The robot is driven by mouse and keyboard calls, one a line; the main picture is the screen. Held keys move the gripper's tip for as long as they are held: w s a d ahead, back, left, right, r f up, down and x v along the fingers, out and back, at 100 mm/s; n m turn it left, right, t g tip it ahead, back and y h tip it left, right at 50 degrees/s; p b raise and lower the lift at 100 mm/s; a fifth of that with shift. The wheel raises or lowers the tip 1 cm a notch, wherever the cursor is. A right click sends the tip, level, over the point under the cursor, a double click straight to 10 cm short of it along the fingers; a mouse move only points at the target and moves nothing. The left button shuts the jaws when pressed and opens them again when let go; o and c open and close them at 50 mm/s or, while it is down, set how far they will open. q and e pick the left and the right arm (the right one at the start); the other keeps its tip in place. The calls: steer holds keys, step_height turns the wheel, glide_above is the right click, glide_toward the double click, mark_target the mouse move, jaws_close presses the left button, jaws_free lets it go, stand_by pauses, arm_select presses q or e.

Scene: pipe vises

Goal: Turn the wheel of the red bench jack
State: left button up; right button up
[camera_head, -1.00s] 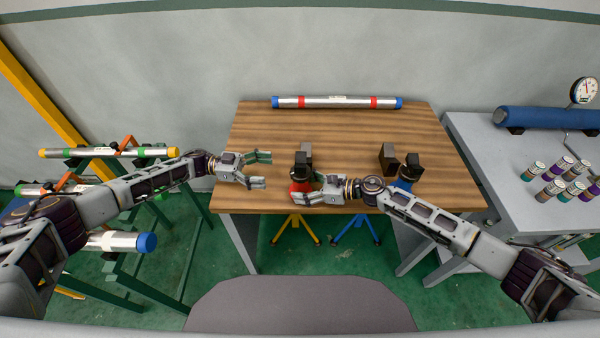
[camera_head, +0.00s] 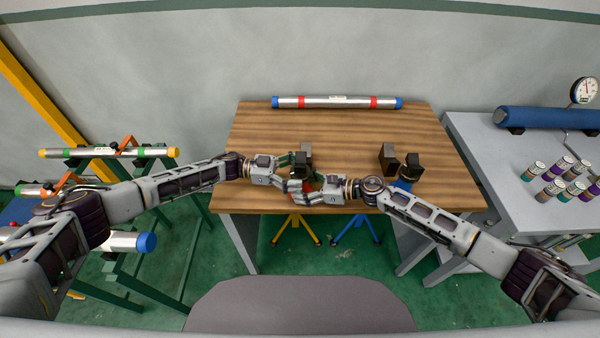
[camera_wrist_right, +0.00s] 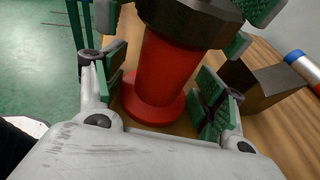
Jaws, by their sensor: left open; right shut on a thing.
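The red bench jack (camera_head: 312,186) stands upright on the wooden table, mostly hidden by my grippers in the head view. In the right wrist view its red column (camera_wrist_right: 165,70) flares to a round foot, under a dark faceted wheel (camera_wrist_right: 180,20). My right gripper (camera_wrist_right: 160,90) is shut on the red column, with green pads on either side. My left gripper (camera_head: 291,172) is open at the jack's left, its fingers close around the dark top. Its green pads also show beside the wheel in the right wrist view. Whether they touch the wheel cannot be told.
A blue jack (camera_head: 404,185) with a dark top stands to the right, near a dark block (camera_head: 388,157). Another dark block (camera_wrist_right: 265,85) is close to the red jack. A pipe (camera_head: 336,102) lies along the table's back.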

arm_select(q)
steer(key=shift+d, duration=0.3)
steer(key=c, duration=1.1)
steer(key=shift+o, duration=0.2)
steer(key=shift+s+f+n+t, duration=0.1)
steer(key=shift+n+t, duration=0.4)
steer(key=shift+t, duration=0.2)
steer(key=shift+n+t+y, duration=0.4)
steer(key=shift+n+t, duration=1.4)
steer(key=shift+t, duration=1)
steer(key=shift+s+d+r+n+t+y, duration=0.1)
steer(key=shift+n+t+y, duration=0.45)
steer(key=shift+n+t, duration=0.45)
steer(key=shift+d+r+n+t+y, duration=0.15)
steer(key=shift+n+t+y, duration=0.45)
steer(key=shift+t, duration=0.65)
steer(key=shift+s+d+n+t+y, duration=0.1)
steer(key=shift+n+t+y, duration=0.45)
steer(key=shift+n+t, duration=0.45)
steer(key=shift+w+r+n+t+y, duration=0.1)
steer(key=shift+n+t+y, duration=0.6)
steer(key=shift+t+y, duration=0.25)
steer(key=shift+w+r+n+t+y, duration=0.1)
steer(key=shift+n+t+y, duration=0.65)
steer(key=shift+y, duration=0.2)
steer(key=shift+a+f+n+t+y, duration=0.1)
steer(key=shift+a+n+t+y, duration=0.25)
steer(key=shift+y, duration=0.25)
